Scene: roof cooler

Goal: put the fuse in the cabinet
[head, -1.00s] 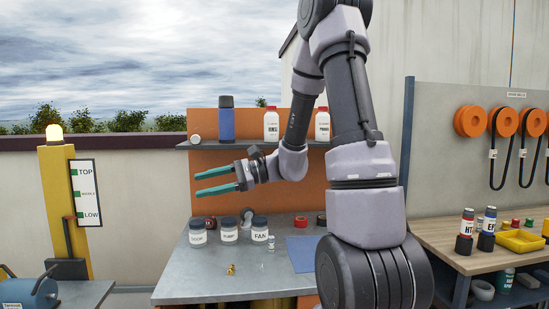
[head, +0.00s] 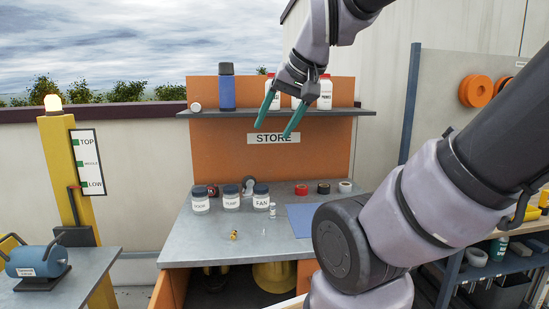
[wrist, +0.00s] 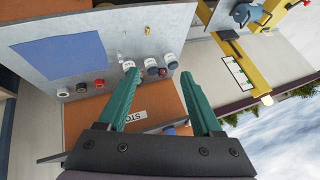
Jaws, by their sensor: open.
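A small pale cylinder with a dark band (head: 272,211), which may be the fuse, stands on the grey bench beside the FAN jar. Small brass pieces (head: 234,235) lie nearer the front edge; they also show in the wrist view (wrist: 147,31). The cabinet (head: 208,284) under the bench shows a dark open interior with a yellow object inside; the bench top hides part of it. My gripper (head: 274,131) is open and empty, its green fingers pointing down in front of the shelf and STORE sign, above the bench. The fingers also show in the wrist view (wrist: 158,74).
DOOR, PUMP and FAN jars (head: 231,201) stand in a row. A blue mat (head: 302,220) lies to their right, with rolls of tape (head: 323,188) behind. The shelf (head: 240,114) holds bottles close to my gripper. A blue motor (head: 36,260) sits on the left table.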

